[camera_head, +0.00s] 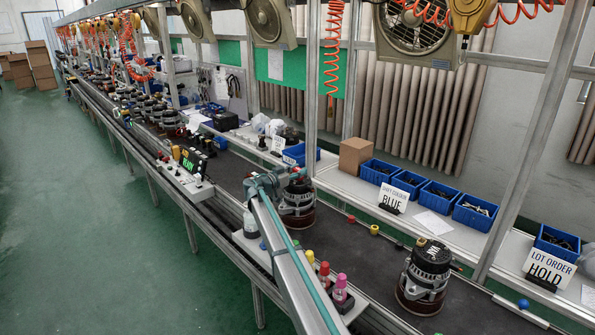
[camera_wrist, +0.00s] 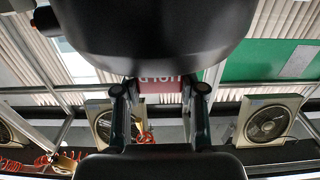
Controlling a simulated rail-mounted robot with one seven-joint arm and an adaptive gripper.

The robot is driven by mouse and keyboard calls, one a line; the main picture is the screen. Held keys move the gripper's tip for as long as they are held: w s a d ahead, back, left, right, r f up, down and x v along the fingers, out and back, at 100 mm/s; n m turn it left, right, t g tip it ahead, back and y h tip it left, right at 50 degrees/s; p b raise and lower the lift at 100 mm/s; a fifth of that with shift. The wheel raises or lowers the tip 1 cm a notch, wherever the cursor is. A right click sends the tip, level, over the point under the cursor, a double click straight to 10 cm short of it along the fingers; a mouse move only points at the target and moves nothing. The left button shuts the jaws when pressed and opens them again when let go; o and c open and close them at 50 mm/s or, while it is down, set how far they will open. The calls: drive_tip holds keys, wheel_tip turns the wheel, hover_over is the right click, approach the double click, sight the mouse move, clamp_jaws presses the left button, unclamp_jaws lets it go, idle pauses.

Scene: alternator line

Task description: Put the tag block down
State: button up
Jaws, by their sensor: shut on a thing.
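The tag block (camera_wrist: 170,84) is reddish with pale lettering that I cannot read for sure. In the wrist view my gripper (camera_wrist: 163,92) is shut on it, with one dark finger at each side. The large dark wrist parts hide some of the view around it. In the head view my arm reaches up from the bottom, and its far end is beside an alternator (camera_head: 298,204) on the dark conveyor. The tag block cannot be made out there. Another alternator (camera_head: 425,276) with a marked top stands upright farther right on the conveyor.
A BLUE sign (camera_head: 393,197) and a HOLD sign (camera_head: 549,268) stand on the shelf by several blue bins (camera_head: 431,196). Small red (camera_head: 351,218), yellow (camera_head: 374,229) and blue (camera_head: 523,303) pieces sit along the conveyor's edge. Capped bottles (camera_head: 340,288) stand at the front rail. The belt between the alternators is clear.

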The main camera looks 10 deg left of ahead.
drive_tip(key=shift+f, duration=0.2)
drive_tip(key=o, duration=1)
drive_tip(key=shift+r, duration=0.1)
drive_tip(key=shift+r, duration=0.2)
drive_tip(key=b+v, duration=0.3)
drive_tip(key=v, duration=0.9)
drive_tip(key=shift+f, duration=0.1)
